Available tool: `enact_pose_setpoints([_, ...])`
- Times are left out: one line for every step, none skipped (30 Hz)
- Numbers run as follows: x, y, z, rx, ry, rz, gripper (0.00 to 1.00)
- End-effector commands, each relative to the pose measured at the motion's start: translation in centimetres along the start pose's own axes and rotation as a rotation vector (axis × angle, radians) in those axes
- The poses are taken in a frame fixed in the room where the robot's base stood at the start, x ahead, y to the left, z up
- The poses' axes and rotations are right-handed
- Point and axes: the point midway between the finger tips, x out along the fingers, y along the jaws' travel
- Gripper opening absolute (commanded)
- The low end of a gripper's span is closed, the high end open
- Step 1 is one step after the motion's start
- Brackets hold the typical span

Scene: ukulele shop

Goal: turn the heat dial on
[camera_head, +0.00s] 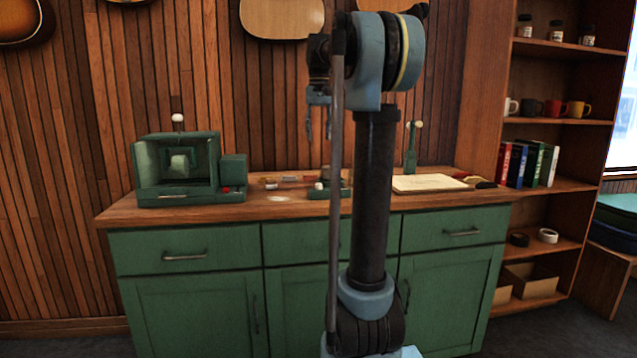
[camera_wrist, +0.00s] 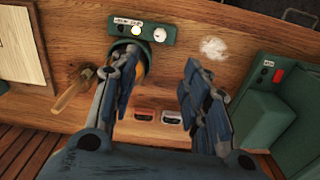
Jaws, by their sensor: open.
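A small green control box (camera_wrist: 142,31) lies near the counter's front edge in the wrist view. It bears a pale round knob (camera_wrist: 160,34), smaller dark and light round parts, and white labels too small to read. I cannot tell for sure which part is the heat dial. The box also shows in the head view (camera_head: 316,194), partly hidden by my arm. My gripper (camera_wrist: 160,62) is open and empty, its fingers pointing down over the counter. In the head view my gripper (camera_head: 318,120) hangs above the counter, apart from the box.
A round green and orange thing (camera_wrist: 141,68) sits partly behind my left finger, with a wooden handle (camera_wrist: 74,98) beside it. A green machine (camera_head: 176,192) with a red switch stands at the counter's left. A pale board (camera_head: 428,183) lies at the right.

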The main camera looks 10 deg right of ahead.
Motion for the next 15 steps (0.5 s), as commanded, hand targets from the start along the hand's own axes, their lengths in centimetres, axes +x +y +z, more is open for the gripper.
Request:
enact_pose_setpoints([0.4,0.0,0.0,-0.001,0.0,0.0,0.42])
enact_pose_setpoints([0.7,0.0,0.0,0.0,0.0,0.0,0.42])
enact_pose_setpoints([1.1,0.0,0.0,0.0,0.0,0.0,0.42])
enact_pose_setpoints([1.6,0.0,0.0,0.001,0.0,0.0,0.42])
enact_pose_setpoints([2.0,0.0,0.0,0.001,0.0,0.0,0.42])
enact_pose_setpoints([2.7,0.0,0.1,0.001,0.0,0.0,0.42])
enact_pose_setpoints([3.2,0.0,0.0,0.001,0.0,0.0,0.42])
enact_pose_setpoints([3.7,0.0,0.0,0.002,0.0,0.0,0.42])
enact_pose_setpoints([4.5,0.0,0.0,0.002,0.0,0.0,0.42])
enact_pose_setpoints([5.0,0.0,0.0,0.002,0.0,0.0,0.42])
enact_pose_setpoints([5.5,0.0,0.1,0.002,0.0,0.0,0.42])
enact_pose_setpoints([6.2,0.0,0.0,0.002,0.0,0.0,0.42])
enact_pose_setpoints([6.7,0.0,0.0,0.002,0.0,0.0,0.42])
enact_pose_setpoints([7.3,0.0,0.0,0.003,0.0,0.0,0.42])
enact_pose_setpoints([8.0,0.0,0.0,0.003,0.0,0.0,0.42])
